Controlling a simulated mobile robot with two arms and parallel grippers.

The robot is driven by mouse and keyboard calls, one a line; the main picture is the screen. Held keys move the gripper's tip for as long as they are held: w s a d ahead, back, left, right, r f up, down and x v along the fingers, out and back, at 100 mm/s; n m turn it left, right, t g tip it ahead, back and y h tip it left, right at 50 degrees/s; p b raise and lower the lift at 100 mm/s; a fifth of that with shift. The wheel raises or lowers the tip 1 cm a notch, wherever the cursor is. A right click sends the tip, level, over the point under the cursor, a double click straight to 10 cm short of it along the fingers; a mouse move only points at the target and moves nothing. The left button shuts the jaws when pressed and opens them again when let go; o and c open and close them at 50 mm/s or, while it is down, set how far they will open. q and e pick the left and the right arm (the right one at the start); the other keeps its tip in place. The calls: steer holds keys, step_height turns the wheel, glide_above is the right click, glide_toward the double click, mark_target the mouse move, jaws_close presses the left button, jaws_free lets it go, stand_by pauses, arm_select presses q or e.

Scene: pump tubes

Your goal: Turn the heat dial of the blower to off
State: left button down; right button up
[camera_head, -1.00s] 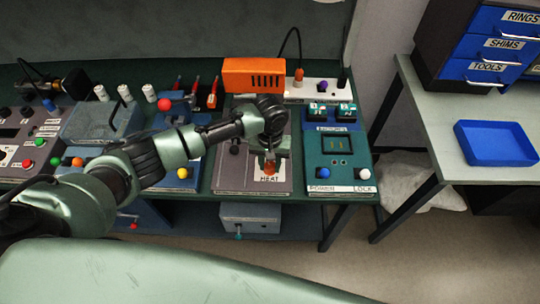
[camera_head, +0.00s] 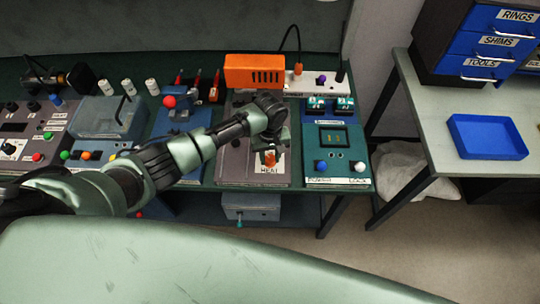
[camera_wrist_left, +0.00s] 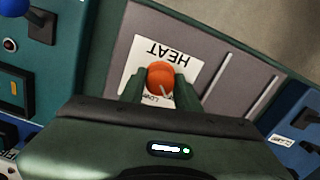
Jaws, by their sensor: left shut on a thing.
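The orange heat dial (camera_head: 270,160) is on the grey panel (camera_head: 239,170), beside a white label (camera_head: 270,170) reading HEAT. In the left wrist view the dial (camera_wrist_left: 160,76) is a round orange knob with a pale pointer line toward the lower right of the picture. My left gripper (camera_head: 268,156) is over the panel, its fingers on either side of the dial and shut on it. The fingers and palm hide part of the label's smaller words, so I cannot read the full scale. My right gripper is not in view.
An orange slotted box (camera_head: 254,72) stands behind the panel. A teal panel (camera_head: 337,155) with blue and white knobs is close on the right. A blue device with a red ball knob (camera_head: 169,101) is on the left. A blue tray (camera_head: 487,137) lies on the side table.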

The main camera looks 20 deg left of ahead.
mark_target(270, 158)
arm_select(q)
steer(key=shift+w, duration=0.1)
steer(key=c, duration=1)
jaws_free()
step_height(270, 158, up, 8)
steer(key=shift+f+b, duration=0.1)
steer(key=shift+b, duration=0.5)
